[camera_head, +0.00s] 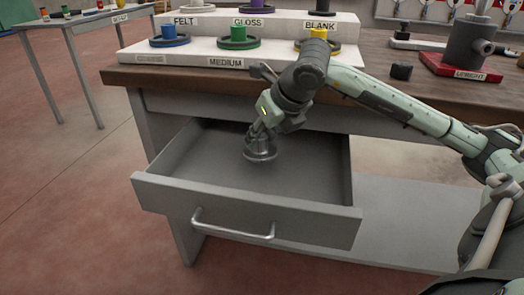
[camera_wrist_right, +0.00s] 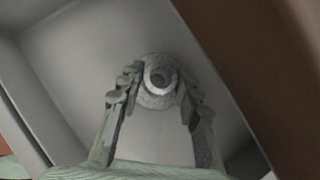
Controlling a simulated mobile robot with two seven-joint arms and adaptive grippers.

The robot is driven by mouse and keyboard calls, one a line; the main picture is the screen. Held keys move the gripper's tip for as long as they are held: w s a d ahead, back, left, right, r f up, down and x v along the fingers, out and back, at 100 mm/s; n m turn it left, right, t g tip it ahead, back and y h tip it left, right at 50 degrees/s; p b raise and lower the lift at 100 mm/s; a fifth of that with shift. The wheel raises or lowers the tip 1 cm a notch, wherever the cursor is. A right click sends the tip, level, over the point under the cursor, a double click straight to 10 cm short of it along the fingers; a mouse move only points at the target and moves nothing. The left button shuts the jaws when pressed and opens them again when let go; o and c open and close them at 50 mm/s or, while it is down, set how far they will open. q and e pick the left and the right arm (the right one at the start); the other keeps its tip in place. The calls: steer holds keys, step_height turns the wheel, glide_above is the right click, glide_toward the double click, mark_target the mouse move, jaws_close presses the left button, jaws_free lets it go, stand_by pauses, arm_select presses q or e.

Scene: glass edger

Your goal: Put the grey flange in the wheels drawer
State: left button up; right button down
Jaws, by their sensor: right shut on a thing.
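The grey flange (camera_head: 260,152) is a round disc with a raised hub. My right gripper (camera_head: 262,136) points down into the open grey drawer (camera_head: 245,208) and is shut on the flange. In the wrist view, the fingers of the right gripper (camera_wrist_right: 158,88) stand on both sides of the flange (camera_wrist_right: 157,97) hub. The flange is inside the drawer's outline, toward its back. I cannot tell whether it touches the drawer floor. No label shows on the drawer front. My left gripper is not in view.
The wooden bench top (camera_head: 150,77) overhangs the back of the drawer. On it stands a white stepped rack (camera_head: 160,58) with coloured wheels and labels. A red-based grey fixture (camera_head: 465,66) stands at the right. The visible drawer floor around the flange is bare.

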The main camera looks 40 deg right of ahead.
mark_target(265, 146)
steer(key=shift+f, duration=1.95)
steer(key=c, duration=1)
jaws_free()
steer(key=shift+c, duration=0.2)
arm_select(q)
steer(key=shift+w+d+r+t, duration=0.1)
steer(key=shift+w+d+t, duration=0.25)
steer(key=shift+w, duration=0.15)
arm_select(e)
steer(key=shift+s+r, duration=0.25)
steer(key=shift+r, duration=0.15)
steer(key=v, duration=0.5)
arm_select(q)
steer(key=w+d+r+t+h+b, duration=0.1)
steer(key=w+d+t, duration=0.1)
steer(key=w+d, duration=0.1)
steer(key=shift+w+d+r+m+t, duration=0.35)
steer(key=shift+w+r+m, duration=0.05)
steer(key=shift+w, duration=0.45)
arm_select(e)
steer(key=v, duration=0.6)
steer(key=shift+s, duration=0.1)
